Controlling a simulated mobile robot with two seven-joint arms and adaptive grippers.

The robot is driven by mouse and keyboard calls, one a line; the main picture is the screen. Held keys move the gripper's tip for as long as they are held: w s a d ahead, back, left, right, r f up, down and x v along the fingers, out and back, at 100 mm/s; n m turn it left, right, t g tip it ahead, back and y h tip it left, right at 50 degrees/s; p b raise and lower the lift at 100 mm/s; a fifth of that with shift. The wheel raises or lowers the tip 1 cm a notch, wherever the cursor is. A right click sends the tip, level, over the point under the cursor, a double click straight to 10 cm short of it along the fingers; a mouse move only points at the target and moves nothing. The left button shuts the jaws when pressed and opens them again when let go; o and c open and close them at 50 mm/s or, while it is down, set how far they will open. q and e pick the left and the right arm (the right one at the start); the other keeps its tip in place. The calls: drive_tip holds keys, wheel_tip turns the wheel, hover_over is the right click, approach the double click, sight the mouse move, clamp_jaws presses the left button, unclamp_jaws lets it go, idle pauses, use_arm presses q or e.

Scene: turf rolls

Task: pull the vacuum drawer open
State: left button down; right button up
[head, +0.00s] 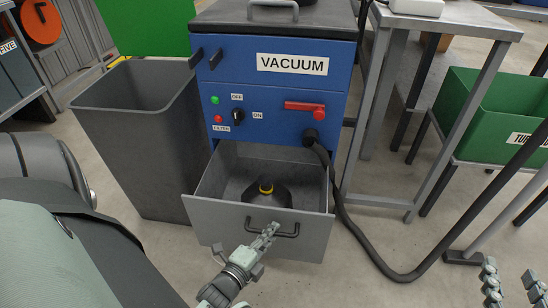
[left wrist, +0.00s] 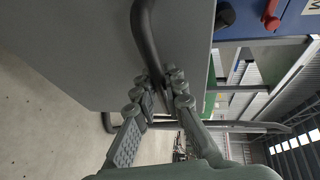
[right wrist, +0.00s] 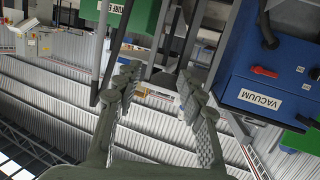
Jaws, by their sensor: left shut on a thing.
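The vacuum (head: 285,90) is a blue cabinet with a white VACUUM label, and it also shows in the right wrist view (right wrist: 270,85). Its grey drawer (head: 225,222) stands out open at the bottom, with a dark, yellow-capped container (head: 268,192) inside. My left gripper (head: 268,236) is shut on the dark bar handle (head: 288,234) of the drawer front. In the left wrist view the fingers (left wrist: 160,92) close around the handle (left wrist: 146,38). My right gripper (right wrist: 160,85) is open and empty, away from the drawer; its fingertips show at the head view's lower right.
A grey bin (head: 135,130) stands left of the cabinet. A black hose (head: 352,235) hangs from the cabinet and curves over the floor at right. A metal table (head: 440,22) and a green crate (head: 500,115) stand further right. Floor in front is clear.

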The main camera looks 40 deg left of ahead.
use_arm(q)
drive_tip(key=shift+s+d, duration=0.4)
drive_tip(key=shift+s, duration=0.25)
use_arm(e)
drive_tip(key=shift+s+d+f+g+h, duration=0.1)
drive_tip(key=shift+d+f+g+h, duration=0.2)
drive_tip(key=shift+f, duration=0.2)
drive_tip(key=shift+s+d+f+g+h, duration=0.1)
drive_tip(key=shift+d+f+g, duration=0.1)
drive_tip(key=shift+d+f, duration=0.25)
drive_tip(key=shift+a, duration=0.1)
use_arm(q)
drive_tip(key=c, duration=1.6)
unclamp_jaws()
